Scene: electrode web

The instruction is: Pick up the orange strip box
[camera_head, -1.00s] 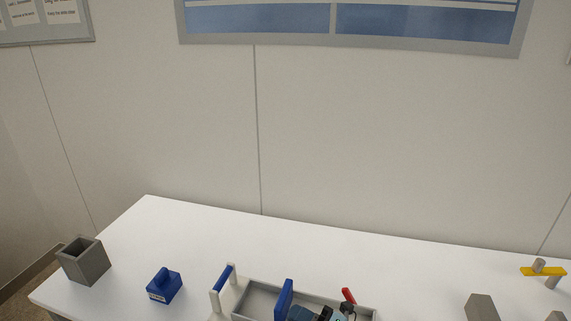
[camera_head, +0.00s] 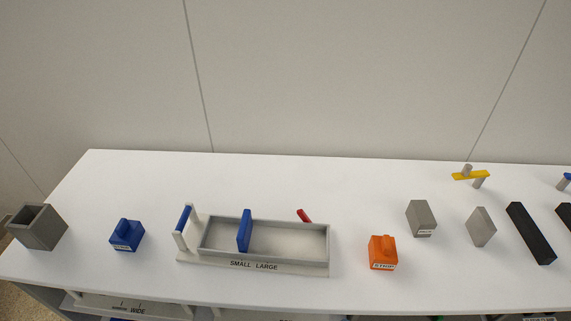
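The orange strip box (camera_head: 382,253) stands upright on the white table near its front edge, right of the grey tray. It has a raised knob on top and a white label on its front. Nothing touches it. Neither of my grippers shows in the head view.
A grey tray labelled SMALL LARGE (camera_head: 310,270) with a blue divider (camera_head: 244,231) stands left of the box. A blue box (camera_head: 126,236) and an open grey bin (camera_head: 37,228) are further left. Grey blocks (camera_head: 421,218) and a black bar (camera_head: 531,233) stand to the right.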

